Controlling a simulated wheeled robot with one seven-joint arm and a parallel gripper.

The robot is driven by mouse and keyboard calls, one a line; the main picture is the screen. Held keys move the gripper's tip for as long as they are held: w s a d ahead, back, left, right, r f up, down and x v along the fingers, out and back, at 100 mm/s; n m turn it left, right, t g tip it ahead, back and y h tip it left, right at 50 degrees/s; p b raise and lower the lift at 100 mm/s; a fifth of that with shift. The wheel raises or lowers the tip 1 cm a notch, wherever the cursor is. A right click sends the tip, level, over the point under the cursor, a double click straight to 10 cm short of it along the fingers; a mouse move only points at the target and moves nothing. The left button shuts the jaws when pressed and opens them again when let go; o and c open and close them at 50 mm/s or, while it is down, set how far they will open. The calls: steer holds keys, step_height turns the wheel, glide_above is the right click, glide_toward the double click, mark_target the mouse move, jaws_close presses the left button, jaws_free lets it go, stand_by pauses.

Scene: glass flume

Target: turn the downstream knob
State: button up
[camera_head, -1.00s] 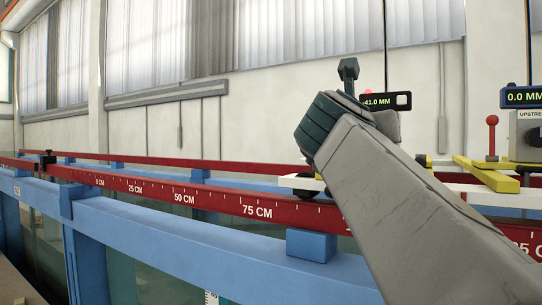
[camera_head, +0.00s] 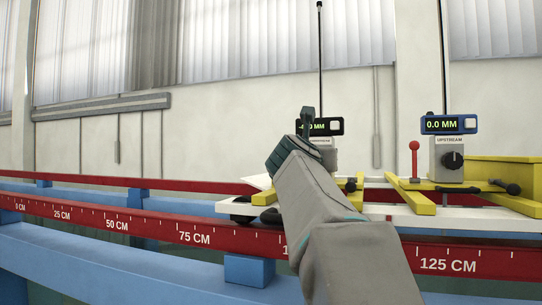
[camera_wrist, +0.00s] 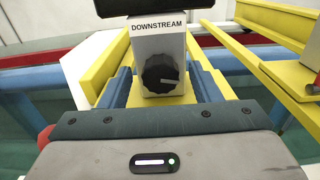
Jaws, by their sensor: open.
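The downstream knob (camera_wrist: 160,73) is a black ribbed dial on a pale box labelled DOWNSTREAM (camera_wrist: 158,36) in the wrist view. Its white mark points right and slightly down. My gripper (camera_wrist: 164,84) is open, with one blue finger on each side of the box's lower part. The knob lies between and just ahead of the fingers; I cannot tell whether they touch it. In the head view my gripper (camera_head: 307,115) is in front of the downstream box (camera_head: 328,158) and hides its knob. The downstream display (camera_head: 327,127) is partly covered by my gripper.
The upstream box (camera_head: 447,160), with its own black knob, stands to the right under a display reading 0.0 MM. A red-topped lever (camera_head: 413,160) stands between the boxes. Yellow rails (camera_wrist: 221,80) flank the downstream box. The red scale rail (camera_head: 460,264) runs in front.

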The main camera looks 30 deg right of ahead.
steer(key=shift+w+d, duration=0.2)
steer(key=shift+d, duration=0.05)
steer(key=c, duration=1)
steer(key=shift+p, duration=0.4)
steer(key=shift+r+n+p, duration=0.2)
steer(key=shift+n+p, duration=0.75)
steer(key=shift+n, duration=0.15)
steer(key=n+p, duration=0.4)
steer(key=shift+a, duration=0.1)
steer(key=n+p, duration=0.4)
steer(key=n, duration=0.1)
steer(key=shift+w+f, duration=0.1)
steer(key=shift+f, duration=0.05)
steer(key=shift+f+n+p, duration=0.1)
steer(key=shift+n+p, duration=0.5)
steer(key=shift+n, duration=0.5)
